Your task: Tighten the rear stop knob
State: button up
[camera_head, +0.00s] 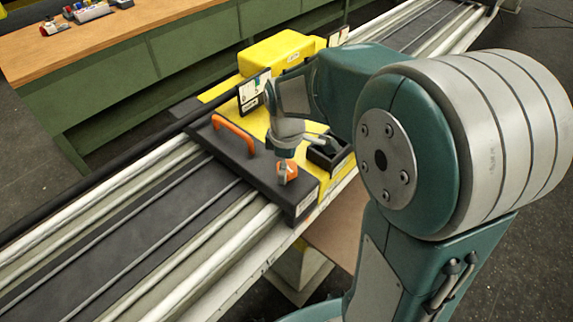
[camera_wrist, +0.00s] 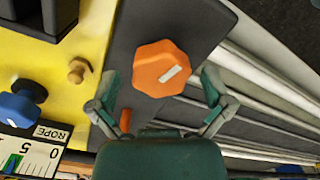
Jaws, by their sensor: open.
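An orange lobed knob (camera_wrist: 161,69) with a pale mark on its top sits on a dark plate (camera_wrist: 130,30) in the wrist view. It also shows in the head view (camera_head: 287,171), on the near end of the dark plate of the yellow carriage (camera_head: 257,125). My gripper (camera_wrist: 160,92) is open, with one finger on either side of the knob's lower part in the wrist view. I cannot tell whether the fingers touch it. In the head view my wrist hangs above the plate beside the knob, and my arm hides part of the carriage.
An orange handle (camera_head: 234,135) stands on the dark plate. A blue knob (camera_wrist: 22,100), a brass bolt (camera_wrist: 78,70) and a ROPE scale (camera_wrist: 35,150) are nearby. Pale rails (camera_head: 80,222) run beneath the carriage. A green workbench (camera_head: 120,85) stands behind.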

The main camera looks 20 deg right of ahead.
jog(key=c, duration=1.1)
jog(key=shift+o, duration=0.2)
